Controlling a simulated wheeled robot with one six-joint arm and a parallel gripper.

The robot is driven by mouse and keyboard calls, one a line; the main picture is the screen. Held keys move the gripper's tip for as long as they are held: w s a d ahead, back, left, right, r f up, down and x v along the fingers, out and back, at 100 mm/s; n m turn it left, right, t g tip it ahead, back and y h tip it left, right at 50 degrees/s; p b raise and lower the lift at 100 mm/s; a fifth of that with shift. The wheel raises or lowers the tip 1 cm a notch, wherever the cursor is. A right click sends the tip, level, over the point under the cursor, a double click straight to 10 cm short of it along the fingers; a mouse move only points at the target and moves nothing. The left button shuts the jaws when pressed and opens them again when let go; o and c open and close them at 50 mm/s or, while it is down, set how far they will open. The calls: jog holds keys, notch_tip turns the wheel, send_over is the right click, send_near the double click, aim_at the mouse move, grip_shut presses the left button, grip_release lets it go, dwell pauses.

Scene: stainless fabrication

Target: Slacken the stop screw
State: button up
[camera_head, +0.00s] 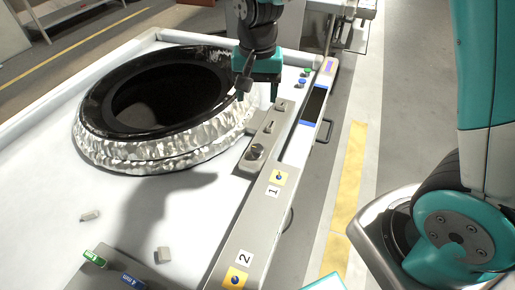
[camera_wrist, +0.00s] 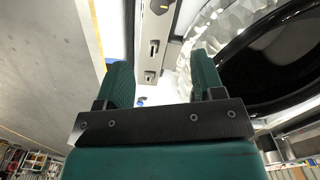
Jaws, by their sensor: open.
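A grey control strip (camera_head: 262,138) on the bench's right side carries a round dark knob (camera_head: 256,152) and two small raised fittings (camera_head: 268,126), (camera_head: 280,105). I cannot tell which part, if any, is the stop screw. The knob (camera_wrist: 160,7) and fittings (camera_wrist: 153,48) also show in the wrist view, between and beyond my fingers. My gripper (camera_head: 257,95) is open and empty, above the strip's far end. In the wrist view its two green fingers (camera_wrist: 163,80) stand apart with nothing between them.
A large dark-lined ring with crinkled silver edge (camera_head: 165,152) fills the bench's left. Small grey blocks (camera_head: 90,215), (camera_head: 163,254) lie on the white top.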

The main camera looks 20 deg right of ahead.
aim_at(257, 148)
jog(key=f, duration=1.8)
jog(key=shift+w+d+p, duration=0.1)
jog(key=shift+w+p, duration=0.2)
jog(key=shift+p, duration=0.05)
jog(key=c, duration=0.9)
